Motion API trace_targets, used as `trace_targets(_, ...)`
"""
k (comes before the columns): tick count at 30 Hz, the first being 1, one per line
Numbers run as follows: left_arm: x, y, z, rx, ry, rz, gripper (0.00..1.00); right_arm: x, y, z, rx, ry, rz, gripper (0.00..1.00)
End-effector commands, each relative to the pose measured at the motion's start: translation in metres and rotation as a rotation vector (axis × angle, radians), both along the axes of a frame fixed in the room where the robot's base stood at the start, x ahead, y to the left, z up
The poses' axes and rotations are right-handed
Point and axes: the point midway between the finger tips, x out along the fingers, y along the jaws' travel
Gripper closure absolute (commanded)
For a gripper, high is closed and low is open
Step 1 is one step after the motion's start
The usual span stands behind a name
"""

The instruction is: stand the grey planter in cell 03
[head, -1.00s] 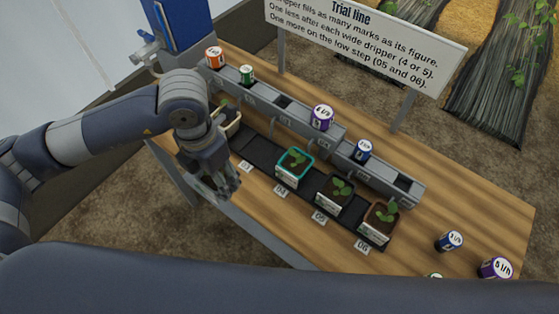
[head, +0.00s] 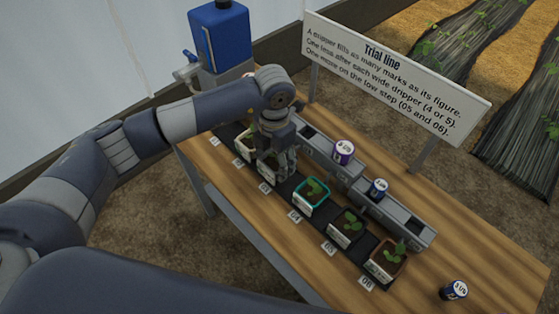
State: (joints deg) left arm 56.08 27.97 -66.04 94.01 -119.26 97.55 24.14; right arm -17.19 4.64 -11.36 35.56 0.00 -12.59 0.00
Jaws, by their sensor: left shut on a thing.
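My left gripper (head: 277,166) is over the dark strip, between a cream planter and a teal planter. It is shut on the grey planter (head: 267,172), which is mostly hidden behind the fingers. The planter is at the place of cell 03, left of the teal planter (head: 311,195). I cannot tell whether its base touches the strip. The 03 label (head: 265,187) shows just in front. My right gripper is not in view.
The cream planter (head: 244,146) stands left of the gripper. A black planter (head: 346,228) and a brown planter (head: 386,261) stand to the right. Behind runs a grey rail (head: 400,217) with a purple dripper (head: 343,151) and a blue dripper (head: 378,188). A sign (head: 390,80) stands behind.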

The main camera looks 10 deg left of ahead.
Motion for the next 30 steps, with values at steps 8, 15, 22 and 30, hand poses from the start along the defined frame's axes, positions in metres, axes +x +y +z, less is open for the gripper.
trace_targets(8,0.017,-0.007,-0.003,0.001,0.001,0.001,0.69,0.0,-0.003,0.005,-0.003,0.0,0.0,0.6)
trace_targets(15,0.015,-0.007,-0.03,-0.001,0.004,0.001,0.69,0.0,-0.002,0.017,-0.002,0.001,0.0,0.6)
trace_targets(22,0.017,-0.007,-0.037,-0.001,-0.002,-0.001,0.69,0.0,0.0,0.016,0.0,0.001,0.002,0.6)
trace_targets(30,0.016,-0.007,-0.04,0.0,0.0,0.0,0.26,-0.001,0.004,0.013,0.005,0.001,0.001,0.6)
